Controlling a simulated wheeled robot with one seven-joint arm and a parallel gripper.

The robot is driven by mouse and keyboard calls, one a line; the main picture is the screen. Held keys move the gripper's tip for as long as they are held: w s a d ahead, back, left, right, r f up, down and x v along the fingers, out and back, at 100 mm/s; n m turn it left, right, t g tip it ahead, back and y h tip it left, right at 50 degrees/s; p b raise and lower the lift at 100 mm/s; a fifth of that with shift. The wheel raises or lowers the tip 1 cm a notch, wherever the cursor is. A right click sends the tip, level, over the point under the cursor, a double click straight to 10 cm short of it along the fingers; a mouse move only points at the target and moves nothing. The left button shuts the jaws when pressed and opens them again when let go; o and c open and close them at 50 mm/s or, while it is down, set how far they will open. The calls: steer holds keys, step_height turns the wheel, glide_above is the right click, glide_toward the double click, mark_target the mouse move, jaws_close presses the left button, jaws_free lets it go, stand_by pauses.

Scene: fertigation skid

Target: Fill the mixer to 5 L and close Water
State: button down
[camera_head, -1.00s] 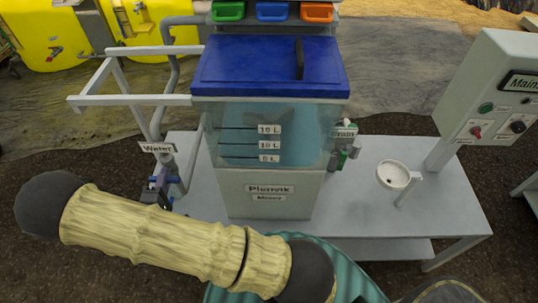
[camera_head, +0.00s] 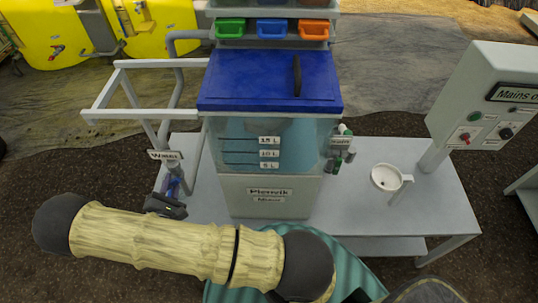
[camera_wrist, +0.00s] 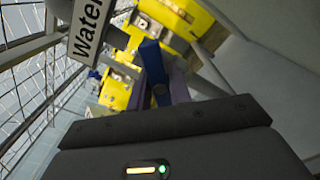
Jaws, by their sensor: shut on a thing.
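The mixer (camera_head: 268,205) stands on the skid table below a blue lid (camera_head: 260,82). Its clear front has marks at 5 L, 10 L and 15 L; the inside looks pale blue, and I cannot make out an exact water line. The Water sign (camera_head: 165,155) hangs left of the mixer, and the wrist view shows it too (camera_wrist: 90,28). Below it is the blue Water valve handle (camera_wrist: 152,62), with purple parts beside it. My gripper (camera_head: 170,192) is at the handle and shut on it.
A grey pipe frame (camera_head: 125,90) stands left of the mixer. A small white bowl (camera_head: 386,177) and a mains box (camera_head: 485,110) are at the right. Green, blue and orange bins (camera_head: 272,28) sit above the lid. Yellow tanks (camera_head: 90,35) stand behind.

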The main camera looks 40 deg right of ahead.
steer(key=n+p, duration=0.1)
steer(key=n, duration=0.4)
steer(key=shift+n+p, duration=0.3)
stand_by(4.0)
steer(key=m+b, duration=0.1)
steer(key=m, duration=0.3)
steer(key=shift+m, duration=0.4)
steer(key=m+b, duration=0.1)
steer(key=m, duration=0.3)
steer(key=shift+m, duration=0.3)
stand_by(1.7)
